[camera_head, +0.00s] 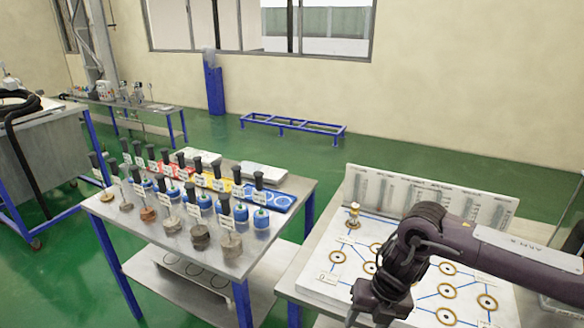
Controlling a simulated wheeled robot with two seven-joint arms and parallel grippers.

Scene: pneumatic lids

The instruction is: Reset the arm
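My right arm comes in from the right edge, over the white panel board (318,287) with ring-shaped spots and blue lines. It bends down at its dark wrist, and my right gripper (376,304) hangs low over the front part of the board near the bottom of the picture. Its fingertips are not clear, so I cannot tell whether it is open or shut, or whether it touches the board. A brass-coloured fitting (353,216) stands upright on the board's back left, apart from the gripper. My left arm and gripper are not in view.
A metal table (150,240) to the left carries several labelled black-handled pieces, blue cylinders (261,217) and coloured trays (270,198). An upright panel (440,195) lines the board's back edge. A blue floor frame (290,124) lies behind. Green floor is open between.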

